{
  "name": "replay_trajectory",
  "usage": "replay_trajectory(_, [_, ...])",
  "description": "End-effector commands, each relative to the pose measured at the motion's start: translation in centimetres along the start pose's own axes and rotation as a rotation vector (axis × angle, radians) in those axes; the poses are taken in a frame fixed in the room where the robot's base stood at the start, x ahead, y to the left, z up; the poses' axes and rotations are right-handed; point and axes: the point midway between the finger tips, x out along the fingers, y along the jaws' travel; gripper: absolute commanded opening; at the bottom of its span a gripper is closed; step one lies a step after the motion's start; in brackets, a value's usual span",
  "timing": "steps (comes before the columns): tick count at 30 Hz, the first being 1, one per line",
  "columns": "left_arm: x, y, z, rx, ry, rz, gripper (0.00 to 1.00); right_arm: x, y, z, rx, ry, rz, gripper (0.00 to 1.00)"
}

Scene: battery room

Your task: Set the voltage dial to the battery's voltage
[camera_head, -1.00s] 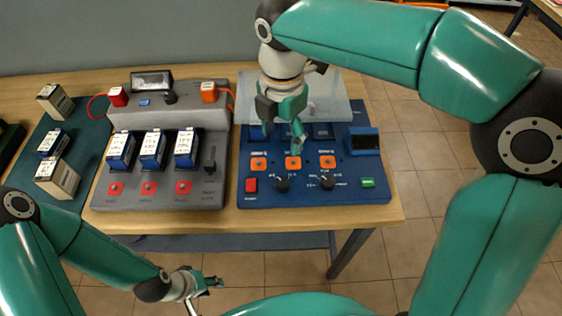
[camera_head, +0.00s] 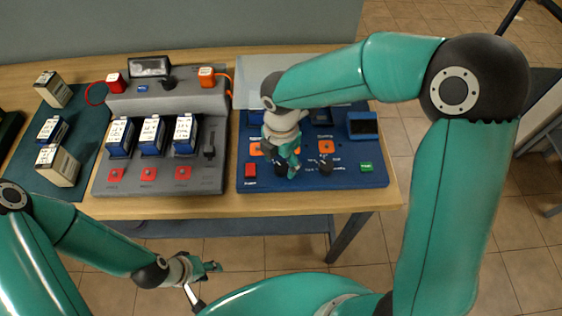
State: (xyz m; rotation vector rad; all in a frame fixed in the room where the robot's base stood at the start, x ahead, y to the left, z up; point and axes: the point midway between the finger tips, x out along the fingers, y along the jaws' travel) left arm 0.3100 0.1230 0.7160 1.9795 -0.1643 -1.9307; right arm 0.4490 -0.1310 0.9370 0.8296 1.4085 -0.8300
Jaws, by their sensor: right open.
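The blue control panel (camera_head: 346,182) on the right of the table carries two black dials. The left dial (camera_head: 281,169) is partly covered by my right gripper (camera_head: 291,167), and the right dial (camera_head: 326,167) is in clear view. The lettering is too small to show which is the voltage dial. My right gripper is open, pointing down at the left dial; I cannot tell if it touches. Three blue-and-white batteries (camera_head: 151,136) stand in the grey charger (camera_head: 134,185). My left gripper (camera_head: 210,267) hangs empty in front of the table, its opening unclear.
The panel also has a red switch (camera_head: 250,170), a green button (camera_head: 366,167), an orange button (camera_head: 326,147) and a small display (camera_head: 362,125). A dark green mat (camera_head: 88,150) at left holds more batteries. A clear sheet stands behind the panel.

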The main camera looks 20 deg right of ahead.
Motion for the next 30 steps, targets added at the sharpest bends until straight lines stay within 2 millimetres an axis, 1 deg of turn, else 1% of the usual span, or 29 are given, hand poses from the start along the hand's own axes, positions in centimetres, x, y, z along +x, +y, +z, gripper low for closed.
replay_trajectory(1, [-0.04, 0.01, 0.00, 0.000, 0.000, 0.000, 0.40, 0.52, -0.07, 0.03, 0.001, 0.000, -0.002, 0.63])
replay_trajectory(5, [-0.06, 0.02, 0.00, 0.000, 0.000, 0.000, 0.40, 1.15, -0.06, 0.04, 0.001, 0.000, 0.000, 0.63])
replay_trajectory(13, [-0.05, 0.02, 0.00, 0.000, 0.000, 0.000, 0.40, 1.28, -0.06, 0.03, 0.002, 0.000, 0.000, 0.63])
replay_trajectory(14, [-0.05, 0.02, 0.00, 0.000, 0.000, 0.000, 0.40, 1.27, -0.06, 0.03, 0.002, 0.000, 0.000, 0.60])
replay_trajectory(15, [-0.05, 0.02, 0.00, 0.000, 0.000, 0.000, 0.40, 1.27, -0.06, 0.03, 0.001, 0.000, 0.000, 0.53])
replay_trajectory(23, [-0.05, 0.02, 0.00, 0.000, 0.000, 0.000, 0.40, 1.24, -0.04, 0.03, 0.001, 0.000, 0.001, 0.10])
replay_trajectory(24, [-0.05, 0.02, 0.00, 0.000, 0.000, 0.000, 0.40, 1.24, -0.04, 0.03, 0.001, 0.000, 0.001, 0.03])
replay_trajectory(30, [0.03, -0.01, 0.00, 0.000, 0.000, 0.000, 0.40, 1.25, -0.02, 0.04, 0.010, 0.000, 0.001, 0.03])
